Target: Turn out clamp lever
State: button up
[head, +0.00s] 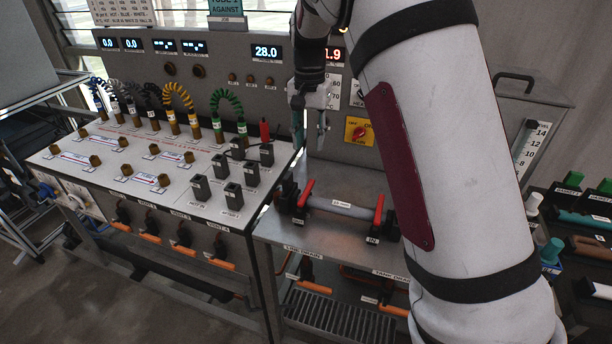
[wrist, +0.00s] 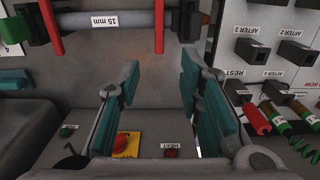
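The pipe clamp on the right-hand steel bench has two red levers and a grey tube (head: 342,208) labelled 15 mm between its black ends. The left lever (head: 305,192) is by a small label too small to read surely; the right lever (head: 379,212) is by the IN label. In the wrist view the picture is turned round: one lever (wrist: 159,28) is above the fingers and the other (wrist: 50,28) is at upper left. My gripper (head: 311,142) is above and behind the clamp, pointing down. Its teal-padded fingers (wrist: 157,78) are apart and empty, touching neither lever.
A left bench (head: 120,165) carries sockets, coiled leads and black blocks (head: 233,195). Behind my gripper is a panel with a yellow-backed red switch (head: 359,131). A rack with green-capped parts (head: 570,183) stands at right.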

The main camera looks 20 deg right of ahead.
aim_at(309, 186)
notch_tip(309, 186, down, 13)
jog(key=shift+f+p, duration=0.1)
jog(key=shift+p, duration=0.6)
grip_shut()
